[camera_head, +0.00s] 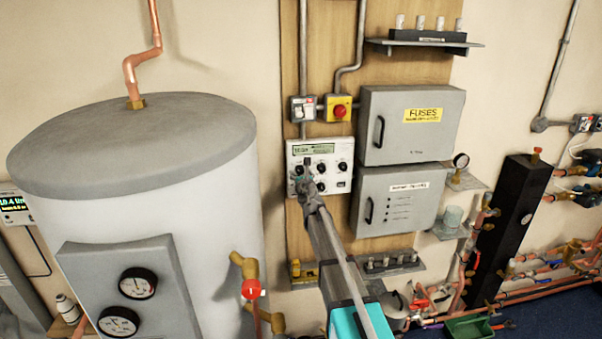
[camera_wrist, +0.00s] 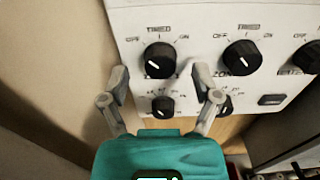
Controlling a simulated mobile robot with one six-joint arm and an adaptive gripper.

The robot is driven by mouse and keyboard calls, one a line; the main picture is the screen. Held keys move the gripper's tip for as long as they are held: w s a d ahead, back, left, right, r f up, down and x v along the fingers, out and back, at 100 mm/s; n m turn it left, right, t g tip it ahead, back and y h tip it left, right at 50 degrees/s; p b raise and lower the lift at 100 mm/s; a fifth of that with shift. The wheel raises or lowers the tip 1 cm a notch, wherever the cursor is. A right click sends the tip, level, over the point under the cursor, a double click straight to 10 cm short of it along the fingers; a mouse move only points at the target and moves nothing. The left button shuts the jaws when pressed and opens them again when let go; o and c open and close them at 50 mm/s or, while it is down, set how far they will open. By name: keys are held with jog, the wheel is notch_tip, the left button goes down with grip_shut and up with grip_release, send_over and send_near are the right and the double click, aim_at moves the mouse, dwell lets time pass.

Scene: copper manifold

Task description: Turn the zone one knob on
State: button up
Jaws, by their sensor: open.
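The white control panel (camera_head: 345,151) with a green display is on the wooden backboard. In the wrist view its top row has black knobs: a left knob (camera_wrist: 160,60), a middle knob (camera_wrist: 242,55) and a right one at the picture's edge. OFF, TIMED and ON are printed above the left knob; the label below it is too blurred to read a zone number. The left knob's white mark is on its lower left face. My gripper (camera_wrist: 160,82) is open, its fingertips spread to either side just below this knob, with no clear contact. In the head view my gripper (camera_head: 307,187) covers the panel's lower left.
Smaller knobs, left (camera_wrist: 163,106) and right (camera_wrist: 225,105), sit below, the right one partly behind a finger. A grey fuse box (camera_head: 385,150) and a lower grey box (camera_head: 420,215) stand right of the panel. A red button (camera_head: 340,111) is above; a large tank (camera_head: 215,190) is left.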

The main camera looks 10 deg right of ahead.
jog(key=shift+w, duration=0.65)
grip_shut()
